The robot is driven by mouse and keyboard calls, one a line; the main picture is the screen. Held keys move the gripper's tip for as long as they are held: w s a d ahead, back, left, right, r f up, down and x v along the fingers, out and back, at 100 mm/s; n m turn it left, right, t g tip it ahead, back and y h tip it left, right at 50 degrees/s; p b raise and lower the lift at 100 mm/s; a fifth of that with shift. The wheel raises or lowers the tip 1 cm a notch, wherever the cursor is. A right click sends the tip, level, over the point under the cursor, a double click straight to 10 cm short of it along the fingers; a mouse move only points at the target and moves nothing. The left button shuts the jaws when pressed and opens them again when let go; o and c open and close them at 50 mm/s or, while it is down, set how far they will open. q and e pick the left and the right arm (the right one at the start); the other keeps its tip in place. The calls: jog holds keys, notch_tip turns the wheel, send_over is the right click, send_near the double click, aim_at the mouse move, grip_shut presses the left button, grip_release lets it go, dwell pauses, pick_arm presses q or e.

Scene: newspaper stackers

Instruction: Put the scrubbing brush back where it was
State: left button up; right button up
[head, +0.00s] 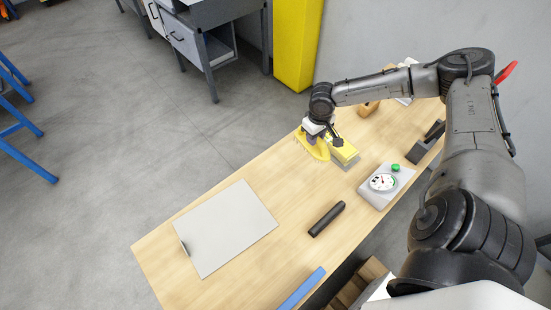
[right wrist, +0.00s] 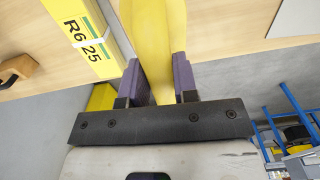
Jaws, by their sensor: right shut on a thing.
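The scrubbing brush (head: 316,150) is yellow, with pale bristles showing along its left side, near the back left edge of the wooden table. My right gripper (head: 314,134) is at the brush from above and shut on it. In the right wrist view the brush's smooth yellow body (right wrist: 162,40) passes between the purple fingers of the gripper (right wrist: 164,84). I cannot tell whether the brush touches the table. My left gripper is in neither view.
The table (head: 262,172) also bears a grey panel (head: 228,228), a black cylinder (head: 326,218) and a gauge unit (head: 384,182). Bare wood lies between panel and brush.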

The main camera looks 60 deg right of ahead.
jog(key=shift+w+a+f+n, duration=0.15)
jog(key=shift+w+f+n, duration=0.15)
jog(key=shift+f, duration=0.1)
jog(key=shift+w+a+f+b, duration=0.4)
jog(key=shift+w+f+b, duration=0.8)
jog(key=shift+w+f, duration=0.6)
jog(key=shift+w+a+f+b, duration=0.4)
jog(key=shift+w+f+b, duration=0.8)
jog(key=shift+w+f, duration=0.5)
jog(key=shift+w+a+f+b, duration=0.4)
jog(key=shift+w+f+b, duration=0.8)
jog(key=shift+w+f, duration=0.6)
jog(key=shift+r, duration=0.15)
jog(key=o, duration=0.7)
jog(key=shift+o, duration=1)
